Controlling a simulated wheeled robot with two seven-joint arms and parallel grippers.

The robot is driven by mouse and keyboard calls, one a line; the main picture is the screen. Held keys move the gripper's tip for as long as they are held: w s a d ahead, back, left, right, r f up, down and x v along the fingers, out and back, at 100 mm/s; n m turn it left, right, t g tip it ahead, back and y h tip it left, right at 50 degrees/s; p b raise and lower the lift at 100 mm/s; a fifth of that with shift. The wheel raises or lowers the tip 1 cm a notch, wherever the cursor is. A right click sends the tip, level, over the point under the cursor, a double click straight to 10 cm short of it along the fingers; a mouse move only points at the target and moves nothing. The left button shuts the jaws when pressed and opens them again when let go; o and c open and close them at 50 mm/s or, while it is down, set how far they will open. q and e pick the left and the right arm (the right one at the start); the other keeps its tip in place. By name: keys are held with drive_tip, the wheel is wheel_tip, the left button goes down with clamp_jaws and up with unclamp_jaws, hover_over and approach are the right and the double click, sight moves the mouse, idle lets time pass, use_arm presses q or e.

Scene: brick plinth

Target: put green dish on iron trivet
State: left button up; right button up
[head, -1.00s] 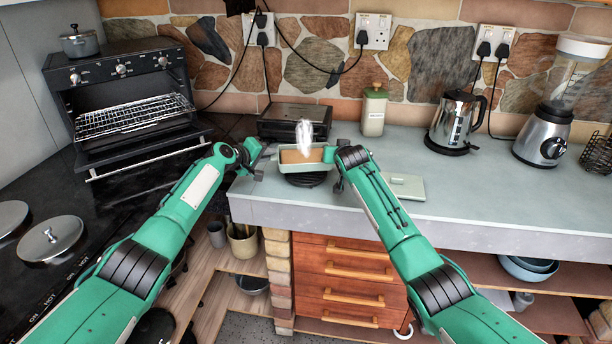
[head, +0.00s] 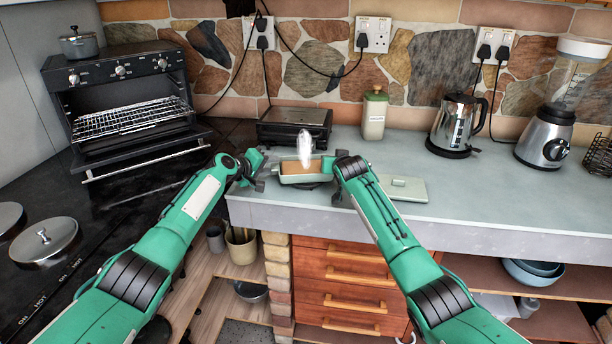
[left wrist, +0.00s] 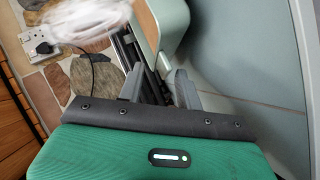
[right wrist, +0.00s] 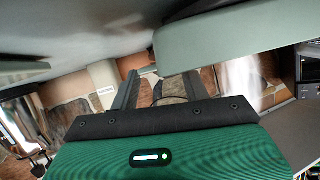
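The green dish (head: 302,179), a pale green baking dish with brown food in it and white steam above, sits level in the head view. The dark iron trivet (head: 311,186) is almost wholly hidden beneath it; the dish appears to rest on it. My left gripper (head: 258,170) is at the dish's left end, its fingers spread and nothing between them. My right gripper (head: 338,175) is at the right end, also spread. The dish's pale side shows beyond the fingers in the left wrist view (left wrist: 170,25) and in the right wrist view (right wrist: 235,28).
A pale green lid (head: 405,188) lies on the counter to the right. A black toaster-like appliance (head: 293,125) and a green canister (head: 374,116) stand behind. A kettle (head: 456,125) and blender (head: 545,135) stand farther right. The counter's front edge runs just before the dish.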

use_arm(q)
drive_tip(key=shift+a, duration=0.2)
use_arm(e)
drive_tip(key=shift+d+f, duration=0.1)
use_arm(q)
drive_tip(key=shift+a, duration=0.1)
drive_tip(key=shift+s+a+r, duration=0.25)
drive_tip(key=shift+s+a, duration=0.15)
drive_tip(key=v, duration=1)
drive_tip(key=shift+s, duration=0.3)
use_arm(e)
drive_tip(key=v, duration=1.2)
use_arm(q)
drive_tip(key=shift+d+r, duration=0.1)
